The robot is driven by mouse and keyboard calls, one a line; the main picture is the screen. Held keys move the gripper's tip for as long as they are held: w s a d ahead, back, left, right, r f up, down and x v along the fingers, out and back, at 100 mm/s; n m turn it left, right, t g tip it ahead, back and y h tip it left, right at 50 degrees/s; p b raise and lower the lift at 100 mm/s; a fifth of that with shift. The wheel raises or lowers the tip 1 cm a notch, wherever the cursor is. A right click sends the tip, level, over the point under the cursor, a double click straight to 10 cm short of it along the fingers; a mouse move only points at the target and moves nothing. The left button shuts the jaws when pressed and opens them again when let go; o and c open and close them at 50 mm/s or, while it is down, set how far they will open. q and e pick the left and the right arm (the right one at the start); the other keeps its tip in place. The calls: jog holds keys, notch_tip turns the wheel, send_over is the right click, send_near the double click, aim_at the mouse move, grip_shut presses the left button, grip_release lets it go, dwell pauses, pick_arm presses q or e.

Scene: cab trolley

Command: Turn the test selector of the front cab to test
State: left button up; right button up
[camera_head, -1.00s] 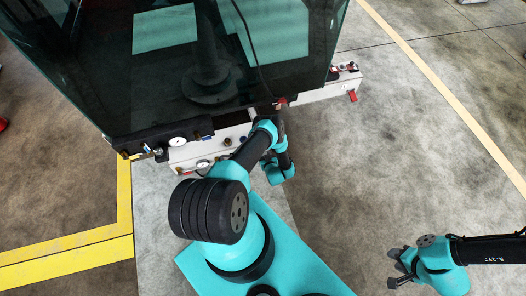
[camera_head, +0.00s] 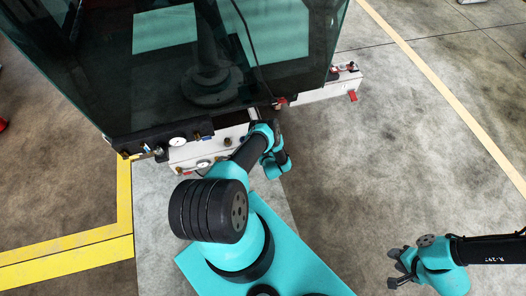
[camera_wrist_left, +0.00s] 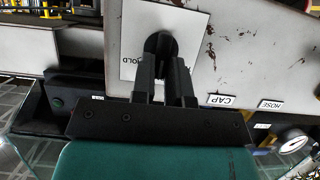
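A round black knob (camera_wrist_left: 160,44), which looks like the test selector, sits on a white label plate (camera_wrist_left: 192,28) in the left wrist view. Part of a word like "HOLD" shows at the plate's left; the rest is covered. My left gripper (camera_wrist_left: 163,62) has its two dark fingers at the knob, with a narrow gap between them. Contact with the knob is unclear. In the head view my left arm hides this gripper against the front of the cab (camera_head: 110,70). My right gripper (camera_head: 394,268) is open and empty over the floor at lower right.
Labels "CAP" (camera_wrist_left: 220,100) and "HOSE" (camera_wrist_left: 270,105) and a gauge (camera_wrist_left: 293,143) lie right of the gripper in the wrist view. A white beam with fittings (camera_head: 318,90) runs below the cab's glass. A red handle (camera_head: 352,96) sticks out at its right end. Floor at right is clear.

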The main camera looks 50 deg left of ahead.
pick_arm(q)
grip_shut()
jog(key=shift+t, duration=0.3)
jog(key=shift+s+a+f+n+t+h, duration=0.15)
jog(key=shift+s+n+t, duration=0.1)
jog(key=shift+n+t, duration=0.9)
jog(key=shift+s+a+f+n+t+h, duration=0.1)
jog(key=shift+s+f+n+t+h, duration=0.3)
jog(key=shift+n, duration=1.25)
jog(key=shift+s+a+r+n+t+y, duration=0.1)
jog(key=shift+n+t, duration=0.85)
jog(key=shift+n, duration=0.45)
jog(key=o, duration=0.5)
grip_release()
